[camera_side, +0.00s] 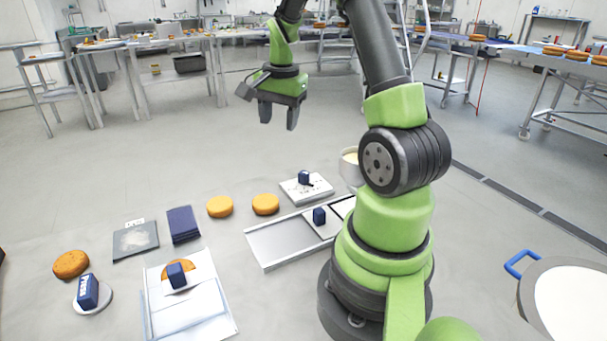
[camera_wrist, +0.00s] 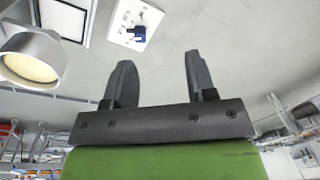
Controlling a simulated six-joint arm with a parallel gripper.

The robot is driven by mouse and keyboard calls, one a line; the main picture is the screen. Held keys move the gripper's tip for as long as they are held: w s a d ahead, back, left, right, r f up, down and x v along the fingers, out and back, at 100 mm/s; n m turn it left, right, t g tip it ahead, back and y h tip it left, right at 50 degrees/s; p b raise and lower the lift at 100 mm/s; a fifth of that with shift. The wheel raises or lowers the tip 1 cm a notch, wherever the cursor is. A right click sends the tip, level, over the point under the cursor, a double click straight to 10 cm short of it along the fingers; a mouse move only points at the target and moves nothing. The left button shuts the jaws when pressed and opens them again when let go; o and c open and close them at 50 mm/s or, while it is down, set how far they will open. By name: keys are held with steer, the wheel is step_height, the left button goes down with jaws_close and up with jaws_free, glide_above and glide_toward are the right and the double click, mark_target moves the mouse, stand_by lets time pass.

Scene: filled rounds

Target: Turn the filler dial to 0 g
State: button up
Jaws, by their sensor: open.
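The filler dial seems to be the dark blue knob (camera_side: 304,178) on a small white panel (camera_side: 294,190) lying on the floor-like surface behind the metal tray. The knob also shows at the top of the wrist view (camera_wrist: 138,34), on its white panel (camera_wrist: 125,12). Its markings are too small to read. My gripper (camera_side: 279,118) is open and empty, high above the surface and apart from the dial, with its fingers pointing down. In the wrist view its two fingers (camera_wrist: 160,64) are spread, and the knob lies beyond them.
A pot of pale filling (camera_side: 350,157) stands right of the panel, partly behind my arm. A metal tray (camera_side: 275,243) with a blue-handled piece (camera_side: 320,216) lies in front. Orange rounds (camera_side: 265,204), a navy pad (camera_side: 184,224) and a white sheet stack (camera_side: 190,312) lie left.

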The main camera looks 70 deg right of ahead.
mark_target(303, 173)
steer(key=s+d+f+m, duration=0.1)
steer(key=f, duration=0.1)
steer(key=s+d+f+m, duration=0.1)
steer(key=d+f, duration=0.1)
steer(key=s+d+f+m+g, duration=0.1)
steer(key=d+f, duration=0.1)
steer(key=f, duration=0.1)
steer(key=shift+s+d+y, duration=0.25)
steer(key=shift+s+y, duration=0.05)
steer(key=shift+y, duration=0.1)
step_height(303, 173, down, 10)
steer(key=shift+r, duration=0.1)
steer(key=c, duration=0.9)
